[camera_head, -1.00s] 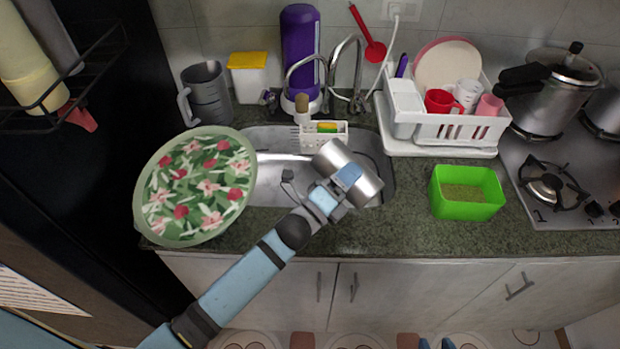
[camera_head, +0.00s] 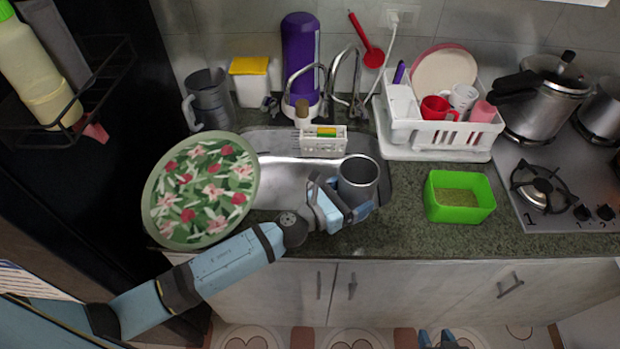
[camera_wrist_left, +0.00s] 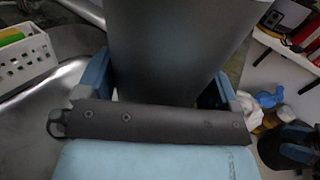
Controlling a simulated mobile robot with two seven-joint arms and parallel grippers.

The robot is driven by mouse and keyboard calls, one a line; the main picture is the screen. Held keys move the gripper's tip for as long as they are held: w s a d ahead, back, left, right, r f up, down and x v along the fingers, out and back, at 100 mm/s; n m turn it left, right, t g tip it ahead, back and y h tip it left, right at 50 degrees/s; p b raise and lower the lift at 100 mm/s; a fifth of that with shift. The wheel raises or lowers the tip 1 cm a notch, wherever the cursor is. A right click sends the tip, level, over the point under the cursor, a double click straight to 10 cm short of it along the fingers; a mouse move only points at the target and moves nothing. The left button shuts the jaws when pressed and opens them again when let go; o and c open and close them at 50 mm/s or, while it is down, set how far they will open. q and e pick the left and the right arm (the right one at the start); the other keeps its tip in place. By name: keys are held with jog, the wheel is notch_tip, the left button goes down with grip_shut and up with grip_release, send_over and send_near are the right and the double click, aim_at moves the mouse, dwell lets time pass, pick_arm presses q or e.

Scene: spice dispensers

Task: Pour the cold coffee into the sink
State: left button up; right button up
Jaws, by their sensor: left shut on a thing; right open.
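A grey metal cup (camera_head: 358,182) is upright over the right part of the steel sink (camera_head: 282,172), near its front rim. Its open mouth faces up, and I cannot tell whether coffee is inside. My left gripper (camera_head: 343,205) is shut on the cup's side. In the left wrist view, the cup (camera_wrist_left: 180,45) fills the space between the blue fingers (camera_wrist_left: 160,88). My right gripper (camera_head: 436,339) shows only as fingertips at the bottom edge, apart and empty, in front of the cabinets.
A floral plate (camera_head: 200,190) overlaps the sink's left side. The faucet (camera_head: 345,80) and a white sponge caddy (camera_head: 322,142) stand behind the sink. A white dish rack (camera_head: 440,130), green box (camera_head: 458,197) and stove (camera_head: 550,185) are right. Counter between sink and green box is clear.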

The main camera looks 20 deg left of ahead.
aim_at(345, 187)
pick_arm(q)
notch_tip(345, 187, up, 4)
jog(key=p, duration=0.4)
jog(key=shift+r, duration=0.25)
jog(key=shift+r+p, duration=0.3)
jog(key=shift+p, duration=0.1)
jog(key=shift+f, duration=0.1)
jog(key=s+a+r+n+t+y, duration=0.2)
jog(key=s+a+r+n+y, duration=0.1)
jog(key=a, duration=0.6)
jog(key=s+a+r+n+t+y, duration=0.2)
jog(key=s+a+r+n+y, duration=0.1)
jog(key=a+r+y, duration=0.3)
jog(key=a+n+y, duration=0.1)
jog(key=a+y, duration=0.1)
jog(key=a, duration=0.2)
jog(key=shift+s+r+n+y, duration=0.2)
jog(key=shift+n+y, duration=0.1)
jog(key=shift+n, duration=0.1)
